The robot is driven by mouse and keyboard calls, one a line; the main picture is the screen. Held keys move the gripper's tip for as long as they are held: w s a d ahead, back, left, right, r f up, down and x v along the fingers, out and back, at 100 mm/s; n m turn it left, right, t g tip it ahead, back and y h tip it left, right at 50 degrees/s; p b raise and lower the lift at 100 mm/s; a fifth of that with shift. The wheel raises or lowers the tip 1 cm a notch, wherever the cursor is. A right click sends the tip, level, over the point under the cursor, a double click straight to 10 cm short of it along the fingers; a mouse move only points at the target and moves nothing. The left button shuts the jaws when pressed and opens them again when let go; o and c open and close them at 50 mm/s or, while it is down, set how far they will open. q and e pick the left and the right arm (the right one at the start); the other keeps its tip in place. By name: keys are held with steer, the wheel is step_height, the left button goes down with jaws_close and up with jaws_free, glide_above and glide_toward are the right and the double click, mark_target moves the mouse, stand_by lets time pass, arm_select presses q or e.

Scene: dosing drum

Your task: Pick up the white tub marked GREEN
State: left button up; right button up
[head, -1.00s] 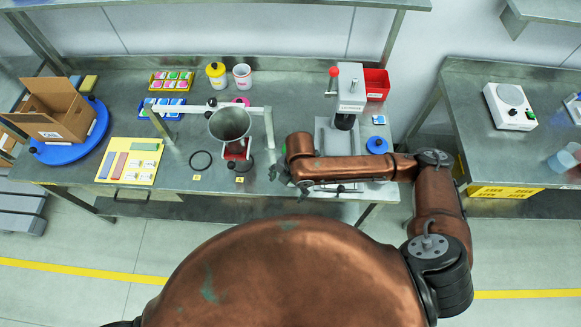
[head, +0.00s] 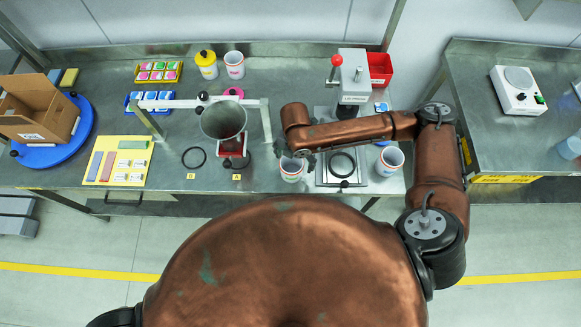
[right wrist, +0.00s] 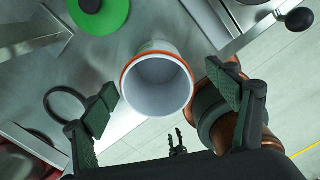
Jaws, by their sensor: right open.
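A white open tub (head: 292,170) with a reddish-orange band stands at the bench's front edge. It also shows in the right wrist view (right wrist: 157,80), upright and empty inside; no marking is readable. My right gripper (head: 297,153) is at this tub in the head view, partly hiding it. In the right wrist view my right gripper (right wrist: 168,115) is open, its fingers apart on either side below the tub, not closed on it. A small dark pronged shape low in that view may be my left gripper (right wrist: 178,143); its state is unclear.
Another white tub (head: 390,161) stands right of the press plate (head: 342,168). A green disc with a black knob (right wrist: 103,12) lies beside the near tub. A funnel stand (head: 224,121) and black ring (head: 194,158) are to the left. Two tubs (head: 206,65) (head: 235,65) stand at the back.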

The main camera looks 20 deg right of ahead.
mark_target(292, 169)
steer(key=shift+s+f, duration=0.25)
steer(key=shift+f, duration=0.6)
steer(key=shift+w+a+f, duration=0.1)
steer(key=shift+a+f, duration=0.05)
steer(key=shift+f, duration=0.65)
steer(key=shift+w+a+f, duration=0.1)
steer(key=shift+a+f, duration=0.1)
steer(key=shift+f, duration=0.6)
steer(key=shift+a+f, duration=0.15)
steer(key=shift+f, duration=0.65)
steer(key=shift+c, duration=0.2)
steer(key=c, duration=1.1)
